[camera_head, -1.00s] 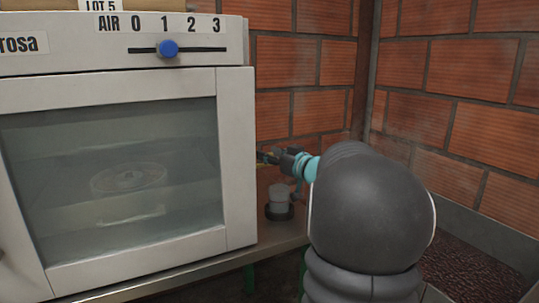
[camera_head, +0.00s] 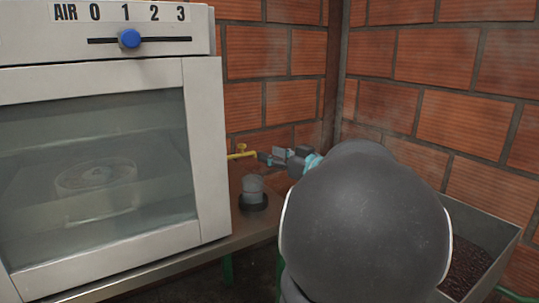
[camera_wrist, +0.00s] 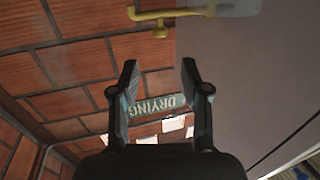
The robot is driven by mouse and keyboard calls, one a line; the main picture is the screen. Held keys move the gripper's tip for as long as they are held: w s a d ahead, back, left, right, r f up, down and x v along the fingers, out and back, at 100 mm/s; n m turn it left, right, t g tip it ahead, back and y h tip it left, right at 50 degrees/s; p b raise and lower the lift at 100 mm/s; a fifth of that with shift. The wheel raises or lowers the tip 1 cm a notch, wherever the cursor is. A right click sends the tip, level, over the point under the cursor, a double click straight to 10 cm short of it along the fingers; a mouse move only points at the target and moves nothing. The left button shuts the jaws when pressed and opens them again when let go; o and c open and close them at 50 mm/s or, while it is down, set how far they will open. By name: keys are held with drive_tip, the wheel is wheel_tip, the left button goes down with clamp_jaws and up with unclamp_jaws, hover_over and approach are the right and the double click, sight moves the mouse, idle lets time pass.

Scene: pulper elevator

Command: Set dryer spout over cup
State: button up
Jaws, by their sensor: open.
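The dryer (camera_head: 205,150) is a white box with a glass door. A yellow spout (camera_head: 236,155) with a small knob sticks out from its right side. A grey cup (camera_head: 252,184) stands upright on a dark round base (camera_head: 253,201) on the bench. The spout's outer end appears above the cup in the picture; I cannot tell whether it is exactly over it. My gripper (camera_head: 264,158) is open and empty, just right of the spout's end. In the wrist view my gripper (camera_wrist: 160,70) is open, with the spout (camera_wrist: 165,14) beyond its fingertips, apart from them.
The bench (camera_head: 215,250) carries dryer and cup. Brick walls (camera_head: 285,50) close off the back and right. A metal bin (camera_head: 470,262) with dark beans stands at the right. A blue slider knob (camera_head: 129,38) sits on the dryer's front. A "DRYING" sign (camera_wrist: 155,107) shows in the wrist view.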

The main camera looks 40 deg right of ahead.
drive_tip(key=c, duration=0.4)
drive_tip(key=shift+m, duration=0.5)
drive_tip(key=d, duration=0.1)
drive_tip(key=w+d+f+p, duration=0.1)
drive_tip(key=d, duration=0.1)
drive_tip(key=w+d+f+p, duration=0.1)
drive_tip(key=shift+w+d+f, duration=0.1)
drive_tip(key=shift+d+f, duration=0.15)
drive_tip(key=shift+d, duration=0.1)
clamp_jaws()
drive_tip(key=w+d+m+y+p, duration=0.2)
drive_tip(key=w+d+m, duration=0.1)
drive_tip(key=d+m, duration=0.1)
drive_tip(key=shift+w+a+r+m+g+y+b, duration=0.2)
drive_tip(key=shift+w+a+r+m+y, duration=0.3)
drive_tip(key=shift+w+a+m, duration=0.7)
drive_tip(key=shift+w+a+r+m+g+y+b, duration=0.1)
drive_tip(key=shift+w+a+r+m+y+b, duration=0.15)
drive_tip(key=shift+w+a+m+y, duration=0.65)
drive_tip(key=shift+w+a+r+m+g+y+b, duration=0.15)
drive_tip(key=shift+w+a+r+m+y, duration=0.25)
drive_tip(key=shift+w+a+m, duration=1.05)
